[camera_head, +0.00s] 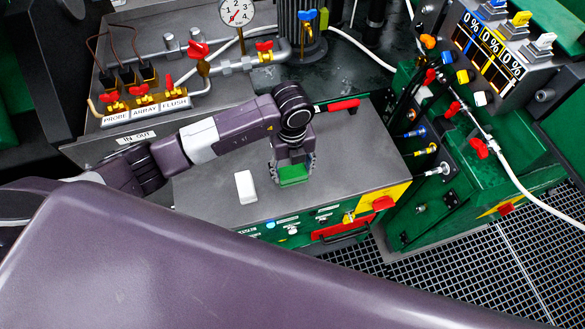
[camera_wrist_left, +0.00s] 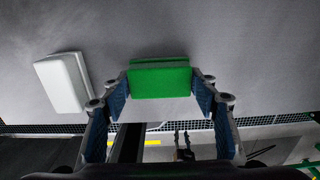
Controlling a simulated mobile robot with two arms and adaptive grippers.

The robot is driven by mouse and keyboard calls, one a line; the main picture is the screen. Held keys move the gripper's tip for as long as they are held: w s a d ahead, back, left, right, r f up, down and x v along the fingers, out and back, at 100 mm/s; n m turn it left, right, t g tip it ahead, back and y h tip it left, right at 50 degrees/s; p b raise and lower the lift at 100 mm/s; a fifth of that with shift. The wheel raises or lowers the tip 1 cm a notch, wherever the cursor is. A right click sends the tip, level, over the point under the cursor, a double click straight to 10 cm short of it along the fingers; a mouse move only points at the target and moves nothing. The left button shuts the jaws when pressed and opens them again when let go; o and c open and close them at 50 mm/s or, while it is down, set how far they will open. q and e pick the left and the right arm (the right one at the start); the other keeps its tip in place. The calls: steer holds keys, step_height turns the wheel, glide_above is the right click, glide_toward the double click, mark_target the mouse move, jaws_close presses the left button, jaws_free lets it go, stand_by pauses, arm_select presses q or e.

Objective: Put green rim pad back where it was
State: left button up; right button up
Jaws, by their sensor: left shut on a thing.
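The green rim pad (camera_head: 293,174) is a small green block at the grey top of the cabinet in the head view. My left gripper (camera_head: 292,170) points down over it, with a finger on each side. In the left wrist view the green rim pad (camera_wrist_left: 160,80) sits between the two blue-lined fingertips of my left gripper (camera_wrist_left: 160,88), which is shut on it. I cannot tell whether the pad touches the surface. A white pad (camera_head: 246,187) lies on the cabinet top to the left of it; it also shows in the left wrist view (camera_wrist_left: 63,82).
The grey cabinet top (camera_head: 350,160) has free room around the pads. A red handle (camera_head: 342,105) lies at its back edge. Pipes with red valves (camera_head: 143,100) stand at the back left. A green panel unit (camera_head: 470,175) with knobs and a white hose stands at the right.

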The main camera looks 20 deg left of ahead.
mark_target(292, 171)
arm_select(q)
steer(key=o, duration=1)
steer(key=shift+r, duration=0.15)
steer(key=shift+r+b, duration=1.45)
steer(key=shift+r, duration=4.5)
